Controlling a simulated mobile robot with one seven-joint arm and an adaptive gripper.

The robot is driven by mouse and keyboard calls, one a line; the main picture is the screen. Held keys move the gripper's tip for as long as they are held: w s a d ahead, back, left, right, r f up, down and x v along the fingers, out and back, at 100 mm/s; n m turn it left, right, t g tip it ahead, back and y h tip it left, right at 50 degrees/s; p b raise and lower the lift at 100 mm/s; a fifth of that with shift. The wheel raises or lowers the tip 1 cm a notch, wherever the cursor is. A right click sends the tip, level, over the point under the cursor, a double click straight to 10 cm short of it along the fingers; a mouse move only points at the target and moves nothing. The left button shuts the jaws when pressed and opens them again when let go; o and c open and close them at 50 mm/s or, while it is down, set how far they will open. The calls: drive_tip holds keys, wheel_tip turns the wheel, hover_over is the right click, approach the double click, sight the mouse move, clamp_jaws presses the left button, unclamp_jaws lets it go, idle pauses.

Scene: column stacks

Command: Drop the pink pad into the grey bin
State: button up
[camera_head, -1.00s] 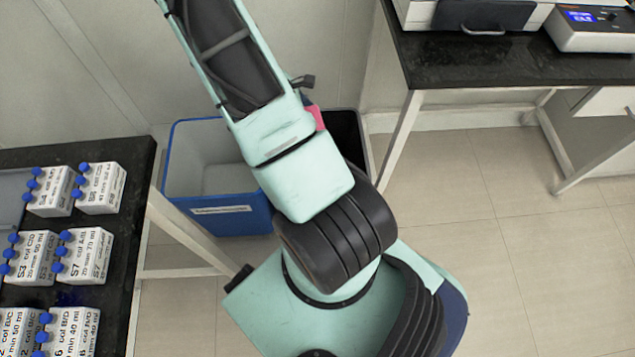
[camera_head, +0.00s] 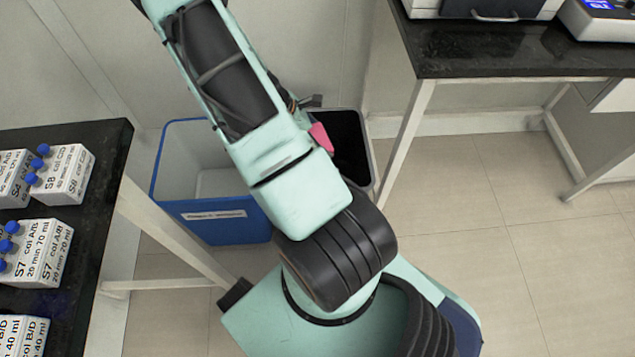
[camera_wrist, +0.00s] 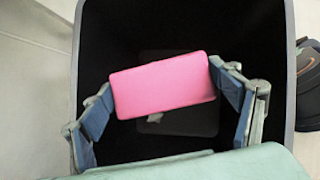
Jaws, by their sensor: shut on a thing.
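The pink pad (camera_wrist: 162,85) is held between the two fingers of my gripper (camera_wrist: 165,95) in the wrist view. It is slightly tilted and lies over the dark inside of the grey bin (camera_wrist: 286,50). In the head view the pink pad (camera_head: 321,137) shows partly past my arm, in front of the dark opening of the grey bin (camera_head: 367,150). I cannot tell how far the pad is above the bin's floor.
A blue bin (camera_head: 225,222) with a white label stands left of the grey bin. A dark bench (camera_head: 75,215) at left holds several white boxes with blue caps. Another dark-topped bench (camera_head: 500,55) with instruments stands at right. Open tiled floor lies at right.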

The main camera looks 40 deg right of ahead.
drive_tip(key=o, duration=1.1)
drive_tip(key=v, duration=1.2)
drive_tip(key=shift+s, duration=0.15)
